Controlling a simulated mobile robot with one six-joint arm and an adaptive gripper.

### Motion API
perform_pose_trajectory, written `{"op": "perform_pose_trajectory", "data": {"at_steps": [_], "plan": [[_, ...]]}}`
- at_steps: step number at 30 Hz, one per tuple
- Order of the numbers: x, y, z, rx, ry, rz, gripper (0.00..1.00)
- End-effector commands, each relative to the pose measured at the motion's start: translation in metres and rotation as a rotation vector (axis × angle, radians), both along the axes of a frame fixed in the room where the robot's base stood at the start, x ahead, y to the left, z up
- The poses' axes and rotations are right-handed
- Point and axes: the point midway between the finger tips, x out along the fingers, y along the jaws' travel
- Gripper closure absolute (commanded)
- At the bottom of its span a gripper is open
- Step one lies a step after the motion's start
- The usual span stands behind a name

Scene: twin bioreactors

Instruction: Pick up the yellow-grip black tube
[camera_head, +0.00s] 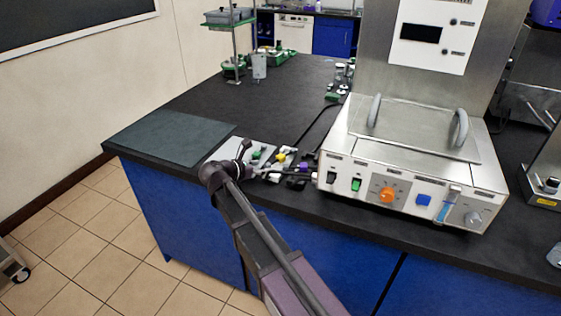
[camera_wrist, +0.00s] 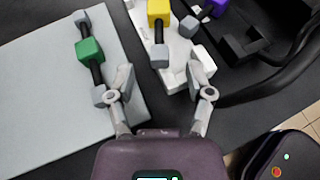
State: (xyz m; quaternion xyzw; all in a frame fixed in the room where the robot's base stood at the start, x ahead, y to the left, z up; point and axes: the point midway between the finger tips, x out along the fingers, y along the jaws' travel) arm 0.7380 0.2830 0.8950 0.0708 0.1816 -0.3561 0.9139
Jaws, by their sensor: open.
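The yellow-grip black tube (camera_wrist: 158,33) is at the top centre of the wrist view, with a yellow grip, a black shaft and a grey near end. It lies over a white holder piece (camera_wrist: 180,47); whether it rests in it is unclear. In the head view its yellow grip (camera_head: 281,157) is small, near the bench's front edge. My gripper (camera_wrist: 161,72) is open and empty. Its fingertips stand left and right of the tube's grey near end, apart from it. The yellow grip is farther ahead, partly cut by the frame's top edge.
A green-grip black tube (camera_wrist: 90,50) lies on a light grey plate (camera_wrist: 50,105) to the left. A purple grip (camera_wrist: 216,8) and black holder parts (camera_wrist: 247,45) are to the right. A steel device (camera_head: 400,165) stands right of the tubes. Bare bench (camera_head: 270,100) lies behind.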

Motion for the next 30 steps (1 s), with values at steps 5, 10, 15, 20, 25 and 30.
{"op": "perform_pose_trajectory", "data": {"at_steps": [5, 10, 15, 20, 25, 30], "plan": [[0.0095, -0.0082, -0.0064, 0.000, 0.000, 0.000, 0.33], [0.0104, -0.0090, -0.0059, 0.000, 0.000, 0.001, 0.33], [0.0099, -0.0083, -0.0058, 0.000, 0.000, 0.002, 0.33], [0.0098, -0.0080, -0.0059, 0.000, 0.000, 0.002, 0.33], [0.0097, -0.0081, -0.0059, 0.000, 0.000, 0.002, 0.57], [0.0098, -0.0082, -0.0059, 0.000, 0.000, 0.002, 1.00]]}}
